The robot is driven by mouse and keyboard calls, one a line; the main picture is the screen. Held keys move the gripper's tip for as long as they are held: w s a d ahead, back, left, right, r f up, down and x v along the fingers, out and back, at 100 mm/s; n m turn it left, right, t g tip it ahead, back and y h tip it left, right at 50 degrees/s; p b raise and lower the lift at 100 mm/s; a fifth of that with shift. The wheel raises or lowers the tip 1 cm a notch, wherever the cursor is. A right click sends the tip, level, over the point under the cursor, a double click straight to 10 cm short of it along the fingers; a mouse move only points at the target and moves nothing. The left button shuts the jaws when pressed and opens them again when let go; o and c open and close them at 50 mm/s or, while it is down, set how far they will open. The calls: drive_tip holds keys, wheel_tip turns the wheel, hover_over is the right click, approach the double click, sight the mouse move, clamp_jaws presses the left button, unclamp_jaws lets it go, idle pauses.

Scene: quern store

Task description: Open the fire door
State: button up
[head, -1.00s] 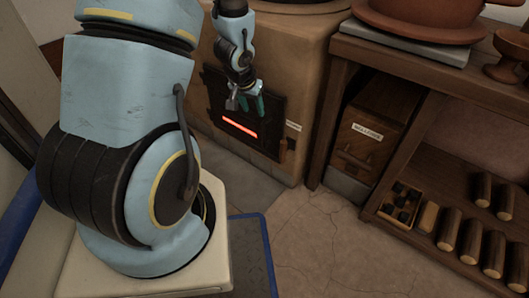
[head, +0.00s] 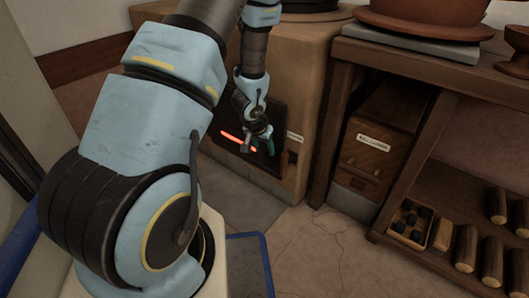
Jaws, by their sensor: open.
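The fire door (head: 278,115) is a dark metal panel low on the front of a tan stove (head: 299,65). A glowing red slot (head: 231,137) crosses it, and the door looks closed. A dark latch-like piece (head: 292,157) sits at its right edge, under a small pale label (head: 295,137). My gripper (head: 259,145) is open and empty, pointing down in front of the door's right half. It hides part of the door and of the slot. Whether a finger touches the door cannot be told.
A wooden bellows box (head: 376,140) with a label stands right of the stove, under a wooden bench (head: 415,70). Its lower shelf holds a small tray (head: 410,223) of black lumps and several short logs (head: 467,248). The cracked floor (head: 315,250) before the stove is clear.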

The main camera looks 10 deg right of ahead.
drive_tip(key=shift+w+f, duration=0.1)
drive_tip(key=shift+f, duration=0.1)
clamp_jaws()
idle(0.3)
idle(1.1)
